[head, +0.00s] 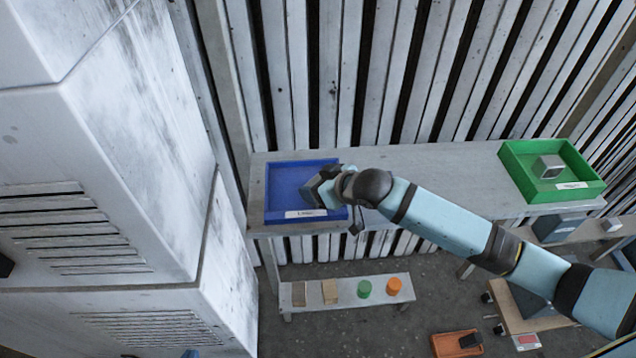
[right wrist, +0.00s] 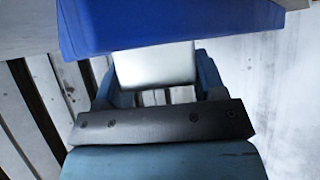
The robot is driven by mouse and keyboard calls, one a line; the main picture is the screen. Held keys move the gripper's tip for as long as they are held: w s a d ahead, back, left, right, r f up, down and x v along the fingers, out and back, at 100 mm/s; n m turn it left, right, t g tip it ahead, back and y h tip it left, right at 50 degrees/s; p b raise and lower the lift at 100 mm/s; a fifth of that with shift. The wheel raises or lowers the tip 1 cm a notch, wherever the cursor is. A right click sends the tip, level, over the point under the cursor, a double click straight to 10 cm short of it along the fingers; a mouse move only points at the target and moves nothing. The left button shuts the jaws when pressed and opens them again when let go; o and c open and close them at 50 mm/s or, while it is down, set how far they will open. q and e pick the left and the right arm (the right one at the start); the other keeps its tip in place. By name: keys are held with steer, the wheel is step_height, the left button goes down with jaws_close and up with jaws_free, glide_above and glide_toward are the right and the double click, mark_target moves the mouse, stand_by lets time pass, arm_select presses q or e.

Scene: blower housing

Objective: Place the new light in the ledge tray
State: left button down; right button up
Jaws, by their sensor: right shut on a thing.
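The blue tray (head: 290,178) sits at the left end of the long grey bench, with a white label on its front that is too small to read surely. My right gripper (head: 322,190) is at the tray's right side, over its front right part. In the right wrist view, my right gripper (right wrist: 157,82) is shut on a pale silver block (right wrist: 155,64), apparently the new light. The blue tray's wall (right wrist: 170,28) covers the block's far end in that view. I cannot tell whether the block touches the tray floor. My left gripper is not in view.
A green tray (head: 512,172) with a silver block (head: 548,166) stands at the bench's right end. A low bench (head: 345,303) holds several small items. An orange tray (head: 440,345) lies on the floor. The tall white housing (head: 150,150) stands close left of the blue tray.

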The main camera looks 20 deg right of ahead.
steer(key=shift+f, duration=0.15)
steer(key=o, duration=1)
steer(key=shift+c, duration=0.2)
steer(key=shift+s+d+r, duration=0.1)
steer(key=shift+d+r, duration=0.05)
steer(key=shift+r, duration=0.15)
steer(key=v, duration=1.1)
steer(key=shift+s+d+r+b, duration=0.15)
steer(key=shift+r+b, duration=0.05)
steer(key=shift+b, duration=0.1)
